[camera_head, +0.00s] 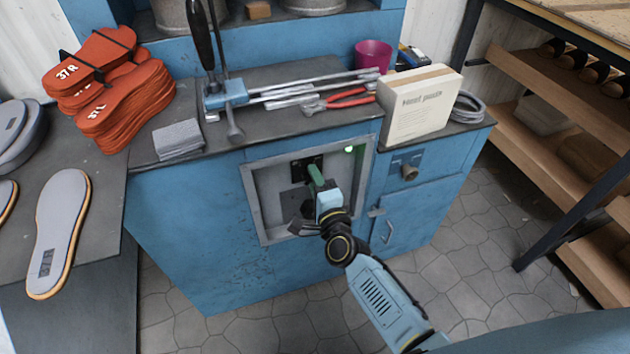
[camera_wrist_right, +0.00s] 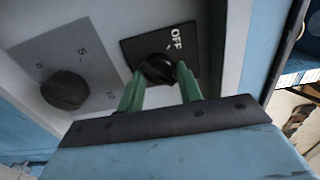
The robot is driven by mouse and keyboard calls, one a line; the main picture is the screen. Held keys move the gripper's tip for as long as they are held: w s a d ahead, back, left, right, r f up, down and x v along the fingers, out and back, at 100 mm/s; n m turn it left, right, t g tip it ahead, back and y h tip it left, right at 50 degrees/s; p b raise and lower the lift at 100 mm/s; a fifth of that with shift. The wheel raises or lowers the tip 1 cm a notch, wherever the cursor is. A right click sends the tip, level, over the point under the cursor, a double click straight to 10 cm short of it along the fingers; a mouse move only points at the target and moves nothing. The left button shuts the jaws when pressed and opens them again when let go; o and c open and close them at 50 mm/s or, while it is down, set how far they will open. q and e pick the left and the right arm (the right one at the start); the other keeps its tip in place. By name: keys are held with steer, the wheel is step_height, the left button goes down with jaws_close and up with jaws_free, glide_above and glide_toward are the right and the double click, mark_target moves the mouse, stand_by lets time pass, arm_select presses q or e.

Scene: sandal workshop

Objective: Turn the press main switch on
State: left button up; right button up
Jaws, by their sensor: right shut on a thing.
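The press main switch (camera_wrist_right: 157,69) is a black rotary knob on a dark square plate with a white "OFF" label, seen in the right wrist view. In the head view its dark plate (camera_head: 308,166) shows on the grey recessed panel (camera_head: 269,195) in the blue press cabinet. My right gripper (camera_wrist_right: 160,80) has its green fingers on both sides of the knob, shut on it. In the head view the right gripper (camera_head: 315,174) reaches the panel from below right and hides much of the switch. My left gripper is not in view.
Another black knob (camera_wrist_right: 65,90) on a grey numbered plate sits beside the switch. A green light (camera_head: 349,149) glows at the panel's upper right. Red pliers (camera_head: 340,101), a white box (camera_head: 419,106) and a grey stack (camera_head: 178,138) lie on the cabinet top.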

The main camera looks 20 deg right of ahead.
steer(key=shift+f, duration=0.2)
steer(key=o, duration=0.9)
steer(key=shift+r, duration=0.1)
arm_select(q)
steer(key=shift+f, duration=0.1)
arm_select(e)
steer(key=shift+s, duration=0.1)
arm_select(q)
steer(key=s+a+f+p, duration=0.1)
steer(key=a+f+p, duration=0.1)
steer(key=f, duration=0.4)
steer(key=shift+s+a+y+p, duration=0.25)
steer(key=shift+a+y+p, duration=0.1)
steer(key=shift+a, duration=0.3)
arm_select(e)
steer(key=s, duration=1.3)
steer(key=shift+s+d, duration=0.15)
steer(key=shift+d, duration=0.1)
